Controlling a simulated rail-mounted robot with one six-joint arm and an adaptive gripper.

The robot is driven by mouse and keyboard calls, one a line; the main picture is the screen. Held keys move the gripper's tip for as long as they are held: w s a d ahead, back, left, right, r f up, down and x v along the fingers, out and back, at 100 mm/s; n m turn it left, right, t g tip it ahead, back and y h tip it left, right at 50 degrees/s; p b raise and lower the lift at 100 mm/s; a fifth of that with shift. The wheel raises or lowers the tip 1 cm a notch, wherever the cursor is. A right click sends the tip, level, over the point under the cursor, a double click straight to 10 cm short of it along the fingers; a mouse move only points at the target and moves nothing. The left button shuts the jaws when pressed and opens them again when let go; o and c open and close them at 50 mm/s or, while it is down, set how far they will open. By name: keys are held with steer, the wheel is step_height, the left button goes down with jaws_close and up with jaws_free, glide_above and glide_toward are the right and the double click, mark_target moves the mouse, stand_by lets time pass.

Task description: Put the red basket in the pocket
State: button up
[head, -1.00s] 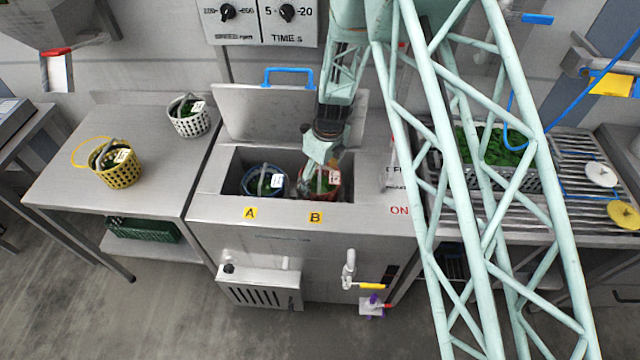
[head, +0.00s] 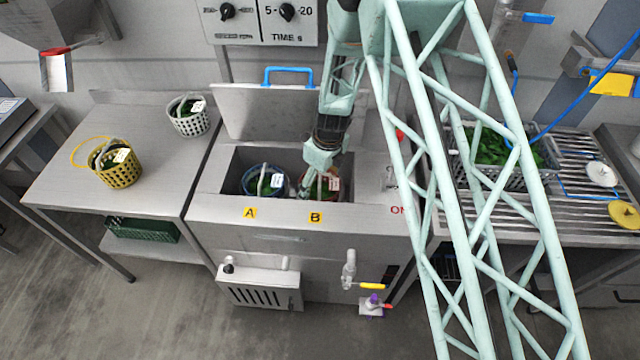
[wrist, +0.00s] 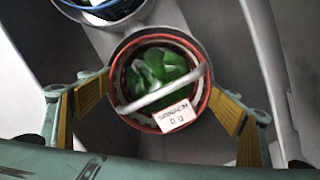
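The red basket (wrist: 203,92) holds green leaves and a white label in the wrist view. It sits inside the right pocket marked B, and its pale handle crosses over the leaves. In the head view the red basket (head: 331,187) is partly hidden by my gripper. My gripper (head: 318,190) is over the pocket; in the wrist view its fingers (wrist: 168,115) are spread wide to either side of the basket, with nothing between them clearly gripped. A blue basket (head: 262,182) sits in the left pocket marked A.
The washer's raised lid (head: 265,112) with its blue handle stands behind the pockets. A yellow basket (head: 119,171) and a white basket (head: 189,119) stand on the left table. A crate of greens (head: 500,150) is on the right rack.

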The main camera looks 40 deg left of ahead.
steer(key=shift+o, duration=1.3)
steer(key=shift+r, duration=0.1)
step_height(320, 180, up, 12)
steer(key=d, duration=0.1)
steer(key=shift+d+p, duration=0.25)
steer(key=shift+p, duration=0.1)
